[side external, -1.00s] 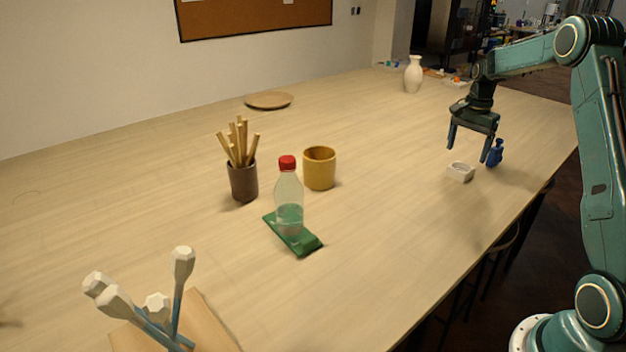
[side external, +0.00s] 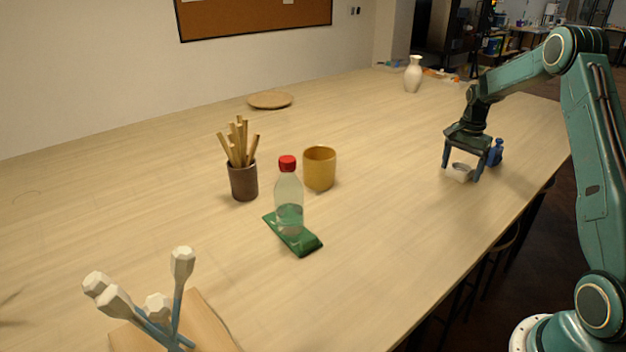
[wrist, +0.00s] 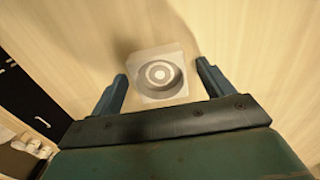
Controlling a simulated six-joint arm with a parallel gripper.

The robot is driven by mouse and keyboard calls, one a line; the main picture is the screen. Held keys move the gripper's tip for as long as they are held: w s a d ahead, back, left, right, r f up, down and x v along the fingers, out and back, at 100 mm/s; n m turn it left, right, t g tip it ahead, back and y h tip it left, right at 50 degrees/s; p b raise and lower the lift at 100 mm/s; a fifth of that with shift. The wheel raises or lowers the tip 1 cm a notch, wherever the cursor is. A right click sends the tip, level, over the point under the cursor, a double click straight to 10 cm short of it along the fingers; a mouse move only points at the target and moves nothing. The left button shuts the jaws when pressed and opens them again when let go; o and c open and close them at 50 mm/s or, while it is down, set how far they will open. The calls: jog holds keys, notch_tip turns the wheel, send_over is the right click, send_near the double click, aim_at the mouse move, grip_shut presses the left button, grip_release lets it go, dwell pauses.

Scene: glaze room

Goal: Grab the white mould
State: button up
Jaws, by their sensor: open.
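The white mould (side external: 459,172) is a small block with a round hollow, sitting on the table toward the right in the side view. In the wrist view the white mould (wrist: 158,76) lies between the fingers, a little ahead of their tips, with a gap on each side. My gripper (side external: 461,174) is open and pointed down around the mould; its two fingers also show in the wrist view (wrist: 160,77). I cannot tell from the pictures that either finger touches the mould.
A small blue bottle (side external: 496,152) stands close behind my gripper's right finger. A yellow cup (side external: 319,169), a brown pot of sticks (side external: 243,183) and a clear red-capped bottle (side external: 288,191) on a green block (side external: 309,245) stand further left. The table between them and the mould is clear.

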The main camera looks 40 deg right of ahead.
dwell(0.4)
jog(key=c, duration=1.1)
jog(key=shift+r, duration=0.15)
notch_tip(320, 180, up, 20)
dwell(0.5)
